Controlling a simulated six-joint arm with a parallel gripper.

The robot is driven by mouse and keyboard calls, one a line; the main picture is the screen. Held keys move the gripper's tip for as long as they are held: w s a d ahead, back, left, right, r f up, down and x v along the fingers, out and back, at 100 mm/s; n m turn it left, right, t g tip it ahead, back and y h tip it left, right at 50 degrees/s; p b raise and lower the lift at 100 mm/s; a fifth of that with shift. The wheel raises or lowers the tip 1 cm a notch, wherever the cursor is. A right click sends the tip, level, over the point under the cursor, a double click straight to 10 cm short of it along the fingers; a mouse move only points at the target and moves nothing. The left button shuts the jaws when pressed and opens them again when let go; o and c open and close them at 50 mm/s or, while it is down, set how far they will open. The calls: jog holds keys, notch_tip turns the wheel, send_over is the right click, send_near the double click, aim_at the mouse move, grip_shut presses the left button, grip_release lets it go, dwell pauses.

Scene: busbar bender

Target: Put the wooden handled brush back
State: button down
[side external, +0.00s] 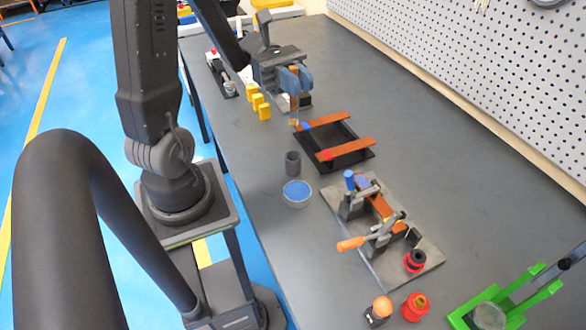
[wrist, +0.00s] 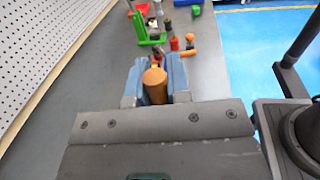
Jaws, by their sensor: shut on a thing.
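The wooden handled brush (side external: 294,106) is upright between the blue fingers of my gripper (side external: 292,80) in the side external view, its lower end pointing down toward the table. In the wrist view the round end of the wooden handle (wrist: 155,87) shows between the two blue fingers of my gripper (wrist: 157,72), which are shut on it. Whether the brush's lower end touches the table or the rack behind it is hard to tell. A small dark cup (side external: 292,163) stands empty-looking on the table, nearer the camera than the gripper.
A black rack (side external: 345,160) with two copper bars lies just nearer than the brush. A bowl of blue material (side external: 297,193) stands beside the cup. The bender (side external: 385,230) with an orange handle, red-topped pieces and a green stand (side external: 510,305) are nearer. Yellow blocks (side external: 258,102) stand left.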

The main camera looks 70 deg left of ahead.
notch_tip(320, 180, down, 13)
jog(key=shift+f, duration=0.2)
dwell(0.5)
jog(key=shift+f, duration=0.1)
jog(key=c, duration=1.1)
grip_release()
jog(key=s+a, duration=0.2)
jog(key=a, duration=1)
jog(key=shift+d, duration=0.1)
